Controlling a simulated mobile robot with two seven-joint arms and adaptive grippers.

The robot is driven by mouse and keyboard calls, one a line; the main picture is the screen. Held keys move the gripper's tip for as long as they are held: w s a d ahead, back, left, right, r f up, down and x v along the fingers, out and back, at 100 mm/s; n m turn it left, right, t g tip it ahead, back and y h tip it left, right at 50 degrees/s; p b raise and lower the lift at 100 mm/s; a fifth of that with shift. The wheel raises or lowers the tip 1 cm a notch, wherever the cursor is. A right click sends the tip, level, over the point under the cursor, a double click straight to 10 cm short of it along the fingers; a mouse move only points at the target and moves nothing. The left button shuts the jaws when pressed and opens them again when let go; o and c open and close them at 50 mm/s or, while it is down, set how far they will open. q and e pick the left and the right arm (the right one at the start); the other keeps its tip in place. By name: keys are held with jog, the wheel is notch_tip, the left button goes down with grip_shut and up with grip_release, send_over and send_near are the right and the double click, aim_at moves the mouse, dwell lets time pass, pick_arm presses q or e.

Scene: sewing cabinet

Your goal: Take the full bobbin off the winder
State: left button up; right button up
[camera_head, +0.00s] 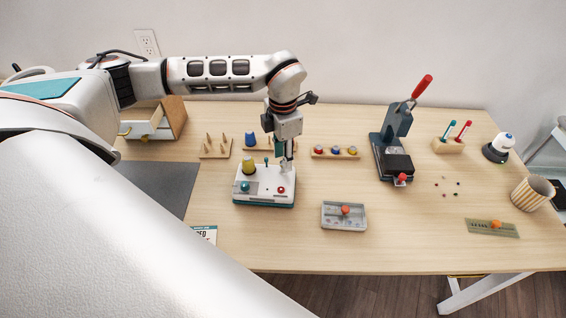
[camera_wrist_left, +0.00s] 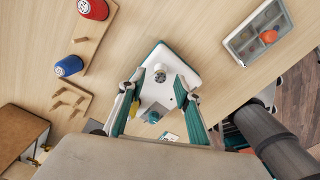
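The winder (camera_head: 264,200) is a white box with a teal base, carrying a yellow cone of thread (camera_head: 249,166), a teal knob and a red button. In the left wrist view the winder (camera_wrist_left: 178,62) lies below my left gripper, and a pale round bobbin (camera_wrist_left: 160,72) stands on its top. My left gripper (camera_head: 287,165) points down over the right part of the winder. In the wrist view its two teal fingers (camera_wrist_left: 159,80) are spread, with the bobbin showing between and beyond them. I cannot tell contact. In the head view the gripper hides the bobbin. My right gripper is not visible.
Behind the winder are a peg rack (camera_head: 215,152), a blue spool (camera_head: 250,139) and a bobbin rack (camera_head: 335,154). A grey tray (camera_head: 345,225) sits front right; a red-handled press (camera_head: 392,150) stands farther right. Bare tabletop lies between winder and tray.

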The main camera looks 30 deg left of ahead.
pick_arm(q)
jog(key=shift+f, duration=0.35)
jog(key=c, duration=0.7)
jog(key=shift+c, duration=0.3)
jog(key=shift+r, duration=0.2)
